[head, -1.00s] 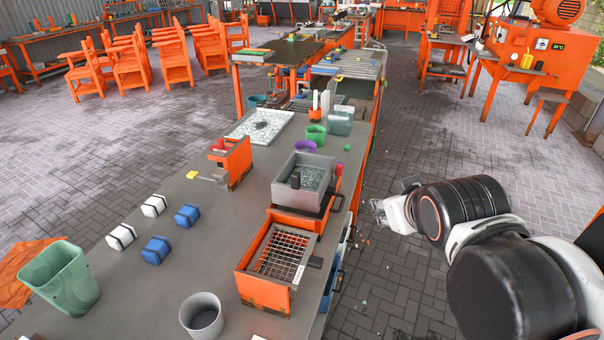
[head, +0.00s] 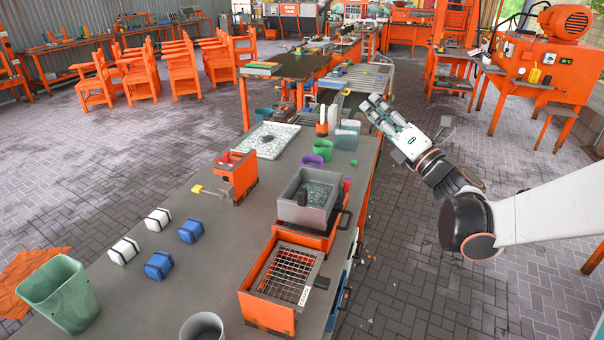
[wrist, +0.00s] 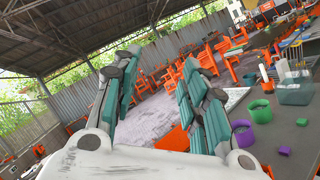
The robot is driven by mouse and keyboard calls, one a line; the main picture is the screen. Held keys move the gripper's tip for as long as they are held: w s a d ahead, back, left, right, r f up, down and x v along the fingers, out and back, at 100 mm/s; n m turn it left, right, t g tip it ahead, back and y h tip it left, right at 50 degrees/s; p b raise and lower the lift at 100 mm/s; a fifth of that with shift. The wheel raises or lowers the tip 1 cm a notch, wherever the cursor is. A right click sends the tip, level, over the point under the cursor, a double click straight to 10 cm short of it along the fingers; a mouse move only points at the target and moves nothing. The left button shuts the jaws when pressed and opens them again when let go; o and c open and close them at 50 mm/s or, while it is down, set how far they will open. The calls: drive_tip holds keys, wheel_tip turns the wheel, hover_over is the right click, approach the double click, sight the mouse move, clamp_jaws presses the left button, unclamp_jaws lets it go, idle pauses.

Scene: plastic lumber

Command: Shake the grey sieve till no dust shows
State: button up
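A grey square box (head: 331,213) with pale flakes in it and a dark block at its left side sits on an orange stand on the long grey table. In front of it, a wire-mesh screen (head: 288,274) in a grey frame with a white label lies in an orange frame. I cannot tell for sure which of the two is the grey sieve. Dust on them is too small to tell. My gripper (head: 371,105) is raised behind and to the right of both, well apart from them. In the wrist view its two fingers (wrist: 158,62) are spread and empty.
A white tray (head: 264,140) of flakes, a purple cup (head: 309,161), a green cup (head: 322,149) and a clear container (head: 346,138) stand farther back. White and blue blocks (head: 160,265) and a green bin (head: 60,291) are at the left. Open floor lies right of the table.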

drive_tip(key=s+a+f+n+g+y, duration=0.1)
drive_tip(key=a+f+n+g+y, duration=0.15)
drive_tip(key=f+n, duration=0.25)
drive_tip(key=s+a+f+n+g+y, duration=0.1)
drive_tip(key=f+n+g+y, duration=0.25)
drive_tip(key=f+n, duration=0.2)
drive_tip(key=n+g, duration=0.6)
approach(307, 191)
drive_tip(key=b+x, duration=0.3)
drive_tip(key=x, duration=0.8)
drive_tip(key=shift+a, duration=0.15)
